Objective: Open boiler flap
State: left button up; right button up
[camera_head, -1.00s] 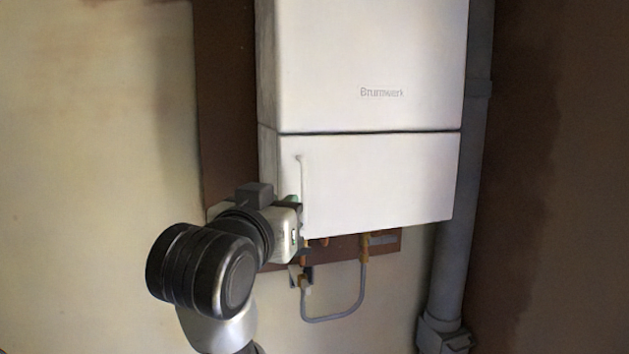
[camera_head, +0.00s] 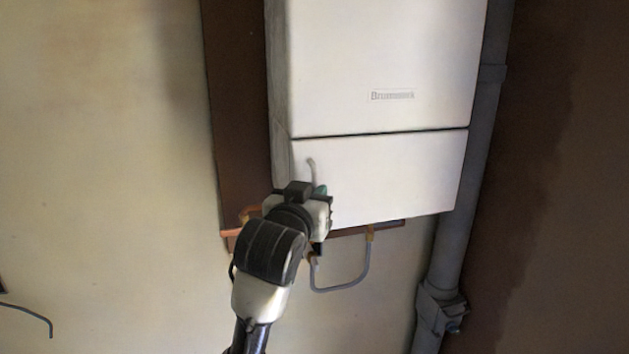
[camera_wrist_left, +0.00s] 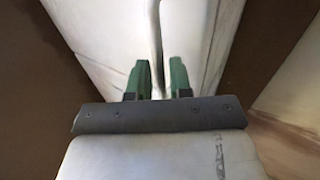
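The white boiler (camera_head: 375,60) hangs on the wall. Its lower front flap (camera_head: 405,180) looks closed, with a thin dark seam along its top edge. A slim upright handle (camera_head: 311,165) is at the flap's left side; its lower part is hidden behind my gripper. My left gripper (camera_head: 321,190) is at the flap's lower left. In the left wrist view, the two green fingers of my left gripper (camera_wrist_left: 160,75) are apart. The handle (camera_wrist_left: 154,35) runs between them, with a gap visible on each side. My right gripper is not in view.
A grey pipe (camera_head: 465,190) runs down the right of the boiler. A thin grey hose (camera_head: 360,270) loops below it. A brown backing board (camera_head: 235,110) is behind the boiler. The plaster wall (camera_head: 110,150) on the left is mostly bare.

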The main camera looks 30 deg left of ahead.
pick_arm(q)
jog(key=shift+x, duration=0.8)
jog(key=shift+s, duration=0.1)
grip_shut()
jog(key=shift+d+f, duration=0.1)
